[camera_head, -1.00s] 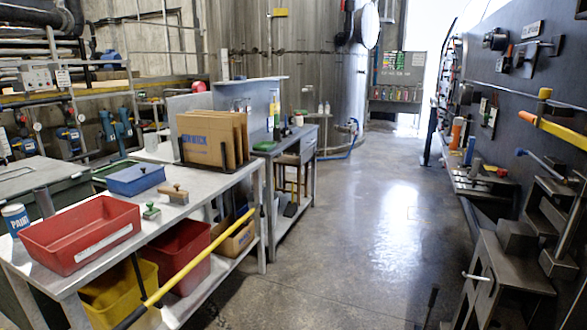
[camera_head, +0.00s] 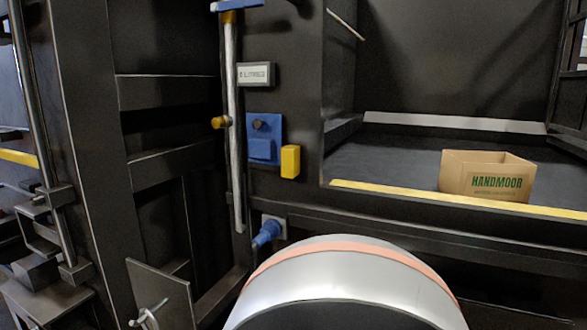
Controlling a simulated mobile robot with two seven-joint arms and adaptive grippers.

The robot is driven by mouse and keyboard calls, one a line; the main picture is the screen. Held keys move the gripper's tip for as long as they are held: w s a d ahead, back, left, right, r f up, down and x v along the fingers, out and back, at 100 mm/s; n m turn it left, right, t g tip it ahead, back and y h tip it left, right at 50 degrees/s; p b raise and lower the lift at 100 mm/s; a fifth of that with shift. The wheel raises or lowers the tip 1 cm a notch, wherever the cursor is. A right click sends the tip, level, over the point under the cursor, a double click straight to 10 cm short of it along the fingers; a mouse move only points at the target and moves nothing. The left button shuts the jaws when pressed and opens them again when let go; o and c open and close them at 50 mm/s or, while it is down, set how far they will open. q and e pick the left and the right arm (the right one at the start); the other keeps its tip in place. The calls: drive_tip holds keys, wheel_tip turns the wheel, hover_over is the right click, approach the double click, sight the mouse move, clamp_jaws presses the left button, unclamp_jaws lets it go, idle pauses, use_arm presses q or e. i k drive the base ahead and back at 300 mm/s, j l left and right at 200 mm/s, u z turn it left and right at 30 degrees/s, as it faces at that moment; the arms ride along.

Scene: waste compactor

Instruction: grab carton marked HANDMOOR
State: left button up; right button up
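The brown open-topped carton marked HANDMOOR (camera_head: 487,178) in green letters stands upright inside the dark compactor opening on the right. It sits on the grey compactor floor (camera_head: 390,160), close behind the yellow front edge. Its inside is mostly hidden by its front and side walls. Neither of my grippers shows in the head view.
A yellow-striped sill (camera_head: 400,194) runs along the front of the opening. Left of it are a blue control box (camera_head: 264,140), a yellow block (camera_head: 290,161) and an upright pipe (camera_head: 234,130). A rounded silver shape with an orange band (camera_head: 350,265) fills the lower foreground.

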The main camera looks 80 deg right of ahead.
sight(501, 177)
drive_tip(key=z, duration=3.7)
drive_tip(key=i+l+z, duration=0.1)
drive_tip(key=l, duration=0.15)
drive_tip(key=i+l+z, duration=0.15)
drive_tip(key=l, duration=0.1)
